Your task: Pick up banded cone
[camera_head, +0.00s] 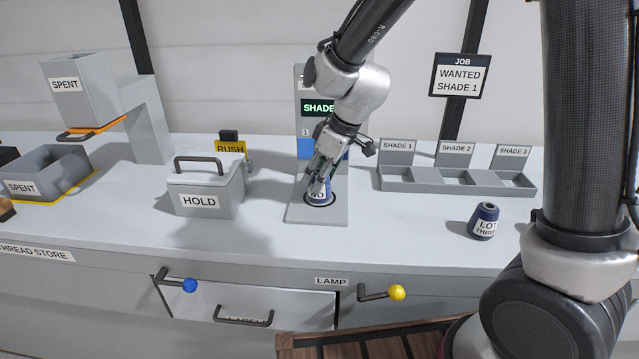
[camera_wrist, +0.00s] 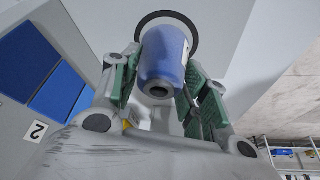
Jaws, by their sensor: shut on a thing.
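A blue thread cone (camera_head: 319,193) with a white label stands at the black ring of the grey lamp stand (camera_head: 335,215). In the wrist view the cone (camera_wrist: 163,62) fills the space between the green finger pads, with its hollow narrow end towards the camera. My gripper (camera_head: 321,184) is shut on this cone from above. The fingers hide much of it, and I cannot tell whether its base touches the stand. A second, darker blue cone (camera_head: 484,223) with a white label stands apart on the right of the bench.
A grey HOLD box (camera_head: 205,193) with a handle stands left of the stand. The SHADE trays (camera_head: 428,180) are at the back right, the SPENT bin (camera_head: 50,175) at far left. Levers with blue (camera_head: 190,285) and yellow (camera_head: 397,292) knobs stick out in front.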

